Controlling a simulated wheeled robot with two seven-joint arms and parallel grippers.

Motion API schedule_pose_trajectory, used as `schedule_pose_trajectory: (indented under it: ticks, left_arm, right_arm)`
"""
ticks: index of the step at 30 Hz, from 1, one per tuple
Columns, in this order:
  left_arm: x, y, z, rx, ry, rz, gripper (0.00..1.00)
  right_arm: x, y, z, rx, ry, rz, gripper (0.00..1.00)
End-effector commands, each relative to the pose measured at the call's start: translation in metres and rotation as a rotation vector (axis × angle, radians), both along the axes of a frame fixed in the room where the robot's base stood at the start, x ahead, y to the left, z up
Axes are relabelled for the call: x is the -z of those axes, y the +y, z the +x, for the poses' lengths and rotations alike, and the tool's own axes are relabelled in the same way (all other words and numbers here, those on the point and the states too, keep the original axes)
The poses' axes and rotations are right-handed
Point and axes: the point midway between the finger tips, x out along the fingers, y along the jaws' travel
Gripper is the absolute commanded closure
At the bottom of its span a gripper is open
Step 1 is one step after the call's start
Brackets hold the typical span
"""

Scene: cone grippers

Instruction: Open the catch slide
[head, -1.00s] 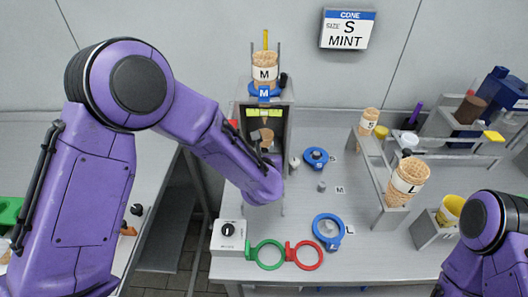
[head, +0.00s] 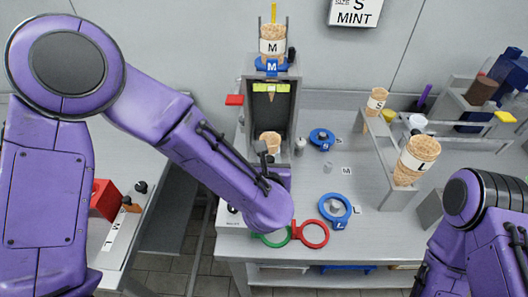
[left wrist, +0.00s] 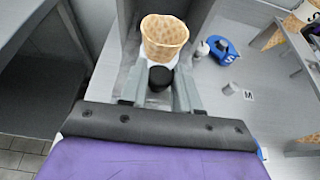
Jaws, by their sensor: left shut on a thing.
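The grey dispenser (head: 292,115) stands at the table's back. It carries a yellow-green bar (head: 258,88) across its front and a red tab (head: 234,100) on its left side; I cannot tell which is the catch slide. A pointed tan tip (head: 271,98) hangs below the bar. My left gripper (head: 265,157) is low at the dispenser's opening. In the left wrist view its fingers (left wrist: 160,90) are shut around a black knob (left wrist: 160,78). An upright, empty-looking cone (left wrist: 164,36) in a white holder (left wrist: 160,60) stands just beyond the knob. My right gripper is out of view.
An M-labelled cone (head: 272,35) sits atop the dispenser in a blue ring. Blue rings (head: 335,210) lie on the table, with green and red rings (head: 311,234) at its front edge. A rack with cones (head: 416,160) stands to the right.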

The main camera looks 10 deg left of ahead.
Motion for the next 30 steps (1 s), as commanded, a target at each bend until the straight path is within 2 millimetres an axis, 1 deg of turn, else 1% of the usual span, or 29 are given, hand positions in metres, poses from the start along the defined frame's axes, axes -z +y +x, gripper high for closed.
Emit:
schedule_pose_trajectory:
  ticks: [3, 10, 11, 12, 13, 20, 23, 26, 30]
  left_arm:
    - [0.001, 0.000, -0.006, 0.001, 0.003, 0.002, 1.00]
    - [0.000, 0.001, -0.006, -0.001, 0.002, 0.002, 1.00]
    - [0.000, 0.001, -0.006, -0.001, 0.002, 0.002, 0.66]
    - [0.000, 0.001, -0.006, -0.001, 0.001, 0.002, 0.53]
    - [0.000, 0.001, -0.006, -0.001, 0.001, 0.002, 0.46]
    - [0.000, 0.001, -0.005, -0.001, 0.000, 0.002, 0.46]
    - [-0.001, 0.000, -0.009, -0.001, 0.000, 0.001, 0.46]
    - [-0.006, -0.004, -0.023, 0.000, 0.000, 0.000, 0.46]
    - [-0.018, -0.010, -0.054, 0.001, -0.002, 0.001, 0.46]
  right_arm:
    - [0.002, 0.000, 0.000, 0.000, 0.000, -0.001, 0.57]
    - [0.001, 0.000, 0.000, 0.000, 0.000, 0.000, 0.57]
    - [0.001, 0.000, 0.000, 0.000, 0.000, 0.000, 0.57]
    - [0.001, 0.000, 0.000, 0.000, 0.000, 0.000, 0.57]
    - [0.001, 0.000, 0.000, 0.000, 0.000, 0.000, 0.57]
    - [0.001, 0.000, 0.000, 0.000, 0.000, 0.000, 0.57]
    - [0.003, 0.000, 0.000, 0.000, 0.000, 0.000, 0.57]
    - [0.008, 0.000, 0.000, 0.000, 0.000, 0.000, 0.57]
    - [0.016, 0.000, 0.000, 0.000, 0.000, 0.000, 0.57]
